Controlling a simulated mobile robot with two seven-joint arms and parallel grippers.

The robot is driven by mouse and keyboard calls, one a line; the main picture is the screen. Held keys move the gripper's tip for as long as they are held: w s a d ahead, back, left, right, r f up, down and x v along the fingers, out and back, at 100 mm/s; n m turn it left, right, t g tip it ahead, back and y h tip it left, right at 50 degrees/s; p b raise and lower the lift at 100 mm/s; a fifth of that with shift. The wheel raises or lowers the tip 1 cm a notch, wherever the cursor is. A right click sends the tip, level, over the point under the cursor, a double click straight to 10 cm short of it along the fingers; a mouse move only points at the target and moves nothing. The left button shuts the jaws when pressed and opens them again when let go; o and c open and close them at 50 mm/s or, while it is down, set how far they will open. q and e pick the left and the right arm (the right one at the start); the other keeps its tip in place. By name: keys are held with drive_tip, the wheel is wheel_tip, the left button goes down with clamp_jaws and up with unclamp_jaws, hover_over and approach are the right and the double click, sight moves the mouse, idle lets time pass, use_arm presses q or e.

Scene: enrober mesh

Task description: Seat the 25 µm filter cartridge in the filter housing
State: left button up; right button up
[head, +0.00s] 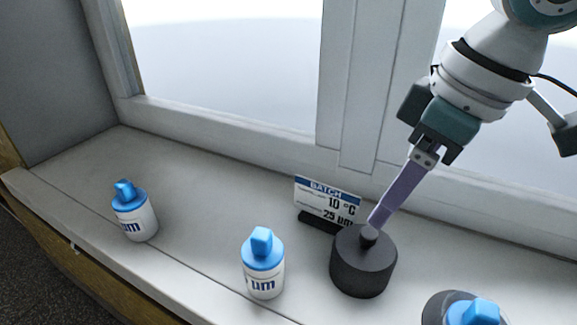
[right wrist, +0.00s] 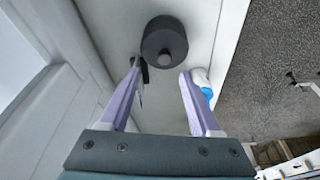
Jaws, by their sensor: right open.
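Two white cartridges with blue grip caps stand upright on the sill, one at the left (head: 137,222) and one in the middle (head: 264,280). Only "µm" is legible on their labels; the numbers are turned away. A third blue cap (head: 480,313) shows at the bottom right edge, beside or inside a dark round rim (head: 436,306) that may be the housing; I cannot tell which. My right gripper (head: 376,222) is open at the knob of a black cylinder (head: 363,265). In the right wrist view the cylinder (right wrist: 165,38) lies beyond the parted fingers (right wrist: 160,72). My left gripper is not in view.
A batch sign (head: 328,202) reading 10 °C and 25 µm stands right behind the black cylinder. The window frame (head: 345,90) rises at the back. The sill (head: 195,205) is clear between the left and middle cartridges, and its front edge drops to the floor.

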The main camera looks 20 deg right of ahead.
sight(370, 232)
drive_tip(key=x, duration=0.6)
drive_tip(key=shift+s+a+f+b, duration=0.1)
drive_tip(key=shift+s+a+b, duration=0.15)
drive_tip(key=shift+b, duration=0.1)
drive_tip(key=shift+c, duration=0.2)
clamp_jaws()
idle(0.8)
